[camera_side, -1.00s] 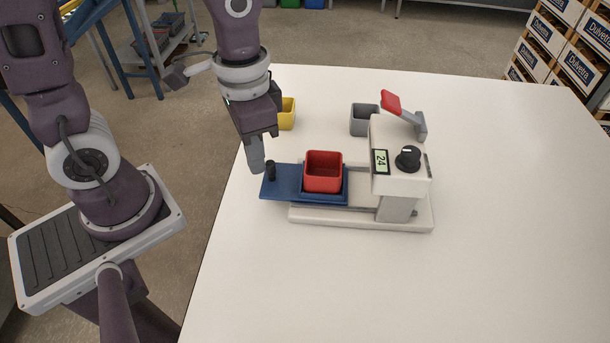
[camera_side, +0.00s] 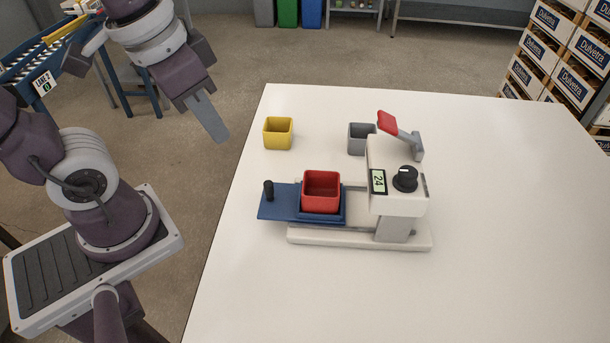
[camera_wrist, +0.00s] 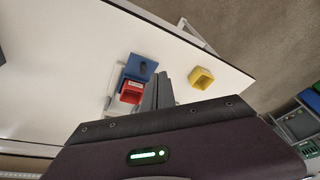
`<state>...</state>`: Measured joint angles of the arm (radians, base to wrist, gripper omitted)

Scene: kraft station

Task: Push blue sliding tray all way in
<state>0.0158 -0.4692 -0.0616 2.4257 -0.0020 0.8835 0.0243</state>
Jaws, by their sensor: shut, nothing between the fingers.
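The blue sliding tray (camera_side: 281,203) sticks out to the left of the white press-like machine (camera_side: 395,190). A red square cup (camera_side: 321,192) sits on the tray, outside the machine's head. My gripper (camera_side: 219,138) is shut and empty, up and to the left of the tray, apart from it and past the table's left edge in the side view. In the wrist view its fingers (camera_wrist: 158,92) show beside the red cup (camera_wrist: 131,92) and the blue tray (camera_wrist: 140,67).
A yellow cup (camera_side: 278,134) stands behind the tray near the table's left edge. A grey cup (camera_side: 362,138) stands behind the machine, near its red-ended lever (camera_side: 400,133). The front and right of the white table (camera_side: 480,270) are clear.

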